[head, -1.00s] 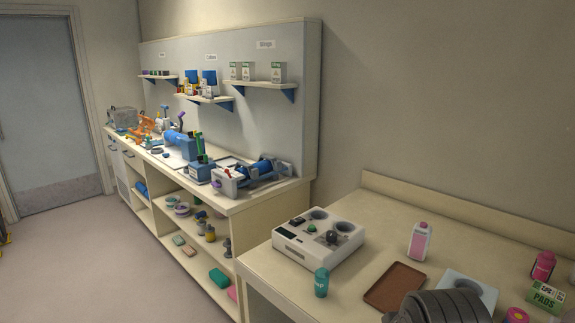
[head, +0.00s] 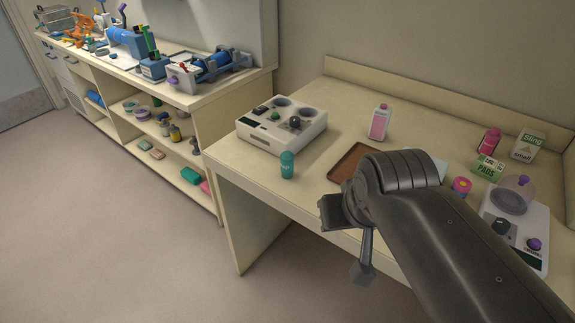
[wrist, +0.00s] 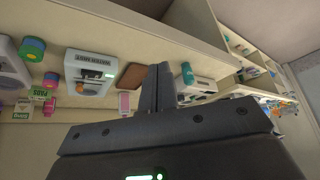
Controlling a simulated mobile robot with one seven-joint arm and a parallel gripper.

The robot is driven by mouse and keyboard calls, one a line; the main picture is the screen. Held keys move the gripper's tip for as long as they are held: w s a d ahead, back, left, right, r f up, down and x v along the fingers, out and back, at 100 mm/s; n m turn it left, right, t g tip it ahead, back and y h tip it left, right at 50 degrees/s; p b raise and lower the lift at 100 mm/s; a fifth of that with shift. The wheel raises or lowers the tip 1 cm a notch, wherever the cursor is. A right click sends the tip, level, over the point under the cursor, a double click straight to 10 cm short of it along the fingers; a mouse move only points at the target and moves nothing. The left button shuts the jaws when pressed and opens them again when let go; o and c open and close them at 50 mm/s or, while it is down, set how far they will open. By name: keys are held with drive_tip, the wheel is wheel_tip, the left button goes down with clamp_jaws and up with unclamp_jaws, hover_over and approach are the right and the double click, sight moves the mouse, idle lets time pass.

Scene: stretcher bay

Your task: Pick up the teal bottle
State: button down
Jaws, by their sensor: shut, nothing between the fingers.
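The teal bottle (head: 287,165) stands upright near the front edge of the right-hand counter (head: 262,178), in front of a white device. It also shows in the wrist view (wrist: 187,73), just right of my fingertips. My gripper (wrist: 157,72) is shut and empty in the wrist view, its fingers together and apart from the bottle. In the head view my dark arm reaches in from the lower right, and its end hangs in front of the counter's edge, right of and nearer than the bottle.
A white device with round wells (head: 283,125) stands behind the bottle. A brown tray (head: 352,165), partly hidden by my arm, lies to its right. A pink-and-white bottle (head: 378,123) stands farther back. Pink bottles and boxes are at right. The floor in front is clear.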

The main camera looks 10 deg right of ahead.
drive_tip(key=c, duration=0.8)
unclamp_jaws()
drive_tip(key=m+g, duration=0.1)
drive_tip(key=m, duration=0.1)
hover_over(287, 162)
drive_tip(key=s, duration=0.2)
wheel_tip(287, 162, down, 7)
drive_tip(key=shift+h, duration=0.3)
drive_tip(key=x, duration=1.1)
drive_tip(key=shift+w, duration=0.25)
